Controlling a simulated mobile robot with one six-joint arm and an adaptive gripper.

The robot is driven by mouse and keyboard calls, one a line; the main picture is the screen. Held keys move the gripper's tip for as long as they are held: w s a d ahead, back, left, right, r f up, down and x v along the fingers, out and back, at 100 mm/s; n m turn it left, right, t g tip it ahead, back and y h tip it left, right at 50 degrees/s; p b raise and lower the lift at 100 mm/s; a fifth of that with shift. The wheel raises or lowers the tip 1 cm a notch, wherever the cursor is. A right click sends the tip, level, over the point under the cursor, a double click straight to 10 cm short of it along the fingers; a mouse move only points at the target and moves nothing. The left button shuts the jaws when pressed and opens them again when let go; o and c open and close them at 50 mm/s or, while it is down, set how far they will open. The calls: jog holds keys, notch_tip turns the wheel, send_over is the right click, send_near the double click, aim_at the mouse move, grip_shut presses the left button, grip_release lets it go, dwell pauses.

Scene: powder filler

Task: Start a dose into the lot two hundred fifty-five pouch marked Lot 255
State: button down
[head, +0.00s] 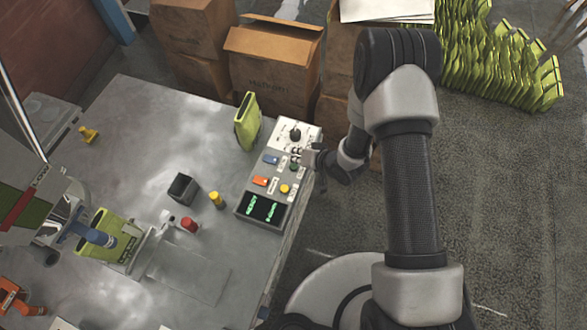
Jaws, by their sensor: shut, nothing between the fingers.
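A yellow-green pouch (122,236) sits open under the filler's blue nozzle (97,236) at the left. A second yellow-green pouch (247,122) stands upright on the table, beside the control panel (240,207). I cannot read a lot number on either. The panel has a black knob (295,135), a blue button (271,159), an orange button (260,181), a yellow button (285,188) and a green-lit display (262,208).
A dark open box (183,189), a yellow cylinder (216,200) and a red-topped part (189,225) stand mid-table. A yellow piece (88,134) lies farther back. Cardboard boxes (273,62) stand behind the table. Many green pouches (500,65) are at the upper right.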

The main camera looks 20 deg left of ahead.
aim_at(296, 165)
jog(key=shift+f+b, duration=0.4)
jog(key=shift+f, duration=0.5)
jog(key=shift+f, duration=0.15)
dwell(0.6)
jog(key=shift+f+b, duration=0.3)
jog(key=shift+b, duration=0.05)
jog(key=shift+f+b, duration=0.3)
jog(key=shift+f, duration=0.1)
dwell(0.5)
jog(key=shift+r, duration=0.1)
jog(key=shift+r+p, duration=0.65)
jog(key=shift+r, duration=0.1)
notch_tip(296, 165, up, 5)
jog(key=p, duration=0.4)
jog(key=shift+r, duration=0.1)
